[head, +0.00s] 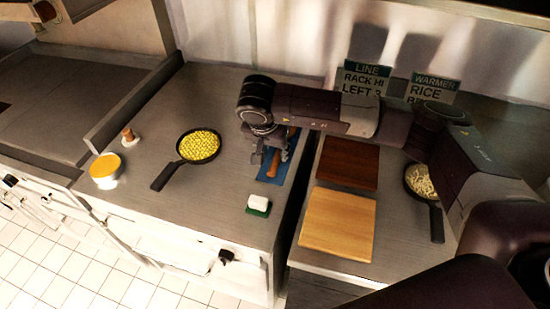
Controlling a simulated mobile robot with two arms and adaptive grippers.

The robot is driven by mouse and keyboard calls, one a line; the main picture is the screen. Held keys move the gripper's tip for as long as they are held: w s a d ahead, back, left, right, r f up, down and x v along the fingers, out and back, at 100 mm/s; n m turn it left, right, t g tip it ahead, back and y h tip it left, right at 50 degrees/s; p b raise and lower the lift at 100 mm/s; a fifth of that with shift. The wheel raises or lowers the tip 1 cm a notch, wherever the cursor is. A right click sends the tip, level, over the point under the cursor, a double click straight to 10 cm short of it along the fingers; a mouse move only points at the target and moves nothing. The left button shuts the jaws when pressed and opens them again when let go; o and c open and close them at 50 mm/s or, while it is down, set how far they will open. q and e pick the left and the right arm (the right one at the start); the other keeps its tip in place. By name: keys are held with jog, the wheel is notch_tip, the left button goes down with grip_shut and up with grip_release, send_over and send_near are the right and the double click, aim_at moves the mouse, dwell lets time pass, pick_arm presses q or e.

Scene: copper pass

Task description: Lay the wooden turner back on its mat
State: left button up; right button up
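The wooden turner (273,165) is a brown strip over the blue mat (267,177), near the right edge of the left counter. Part of it is hidden under my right gripper. My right gripper (270,160) reaches in from the right and points down over the turner. Its fingers look spread, one to either side of the turner. I cannot tell whether they touch it, or whether the turner lies flat on the mat. My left gripper is not in view.
A white block on a green base (258,204) sits in front of the mat. A pan of yellow food (199,146), an orange-topped bowl (106,169) and a small wooden-knobbed item (129,136) stand left. Two boards (338,222) (347,163) and another pan (420,180) are right, across a gap.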

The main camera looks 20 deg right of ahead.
jog(key=b+v, duration=0.1)
jog(key=v, duration=0.6)
jog(key=shift+s+r, duration=0.2)
jog(key=shift+r, duration=0.1)
jog(key=shift+a, duration=0.1)
